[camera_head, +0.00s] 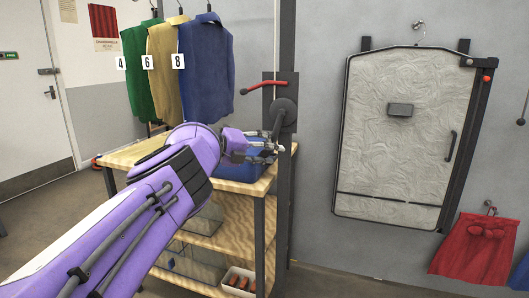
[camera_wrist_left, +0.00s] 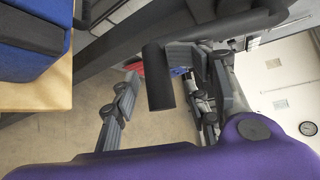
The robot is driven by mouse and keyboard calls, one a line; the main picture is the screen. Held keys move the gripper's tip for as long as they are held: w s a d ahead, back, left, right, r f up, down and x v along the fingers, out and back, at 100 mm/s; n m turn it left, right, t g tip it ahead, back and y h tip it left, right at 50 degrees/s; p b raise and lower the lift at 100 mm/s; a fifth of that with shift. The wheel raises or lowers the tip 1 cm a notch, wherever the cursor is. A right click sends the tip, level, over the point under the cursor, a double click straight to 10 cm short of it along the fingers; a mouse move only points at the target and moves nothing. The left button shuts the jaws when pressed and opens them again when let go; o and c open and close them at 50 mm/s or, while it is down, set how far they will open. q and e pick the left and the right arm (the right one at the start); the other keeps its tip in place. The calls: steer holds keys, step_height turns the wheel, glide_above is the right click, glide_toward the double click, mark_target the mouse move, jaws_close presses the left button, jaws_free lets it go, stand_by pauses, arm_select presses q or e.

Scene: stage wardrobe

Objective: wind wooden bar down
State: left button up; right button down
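A dark crank hub (camera_head: 285,106) sits on a plate on a dark upright post, with a red lever (camera_head: 264,87) above it. My left gripper (camera_head: 270,143) is at the crank, just below and left of the hub. In the left wrist view the crank's black cylindrical grip (camera_wrist_left: 158,78) stands between the fingers of my left gripper (camera_wrist_left: 163,85). The fingers are apart, with a gap showing on both sides of the grip, so it looks open. The wooden bar is not clearly in view; only hanging clothes show at the top. My right gripper is not in view.
A wooden shelf unit (camera_head: 262,187) with a blue case (camera_head: 243,172) stands under the crank, beside the post. Green, yellow and blue vests (camera_head: 206,55) with number tags hang behind. A grey wall panel (camera_head: 405,130) and a red garment (camera_head: 478,248) are at the right.

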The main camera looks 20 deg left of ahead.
arm_select(q)
steer(key=shift+s+a+r, duration=0.1)
steer(key=shift+s+a, duration=0.25)
steer(key=shift+a, duration=0.15)
steer(key=v, duration=1)
steer(key=shift+s, duration=0.35)
steer(key=shift+a+r, duration=0.1)
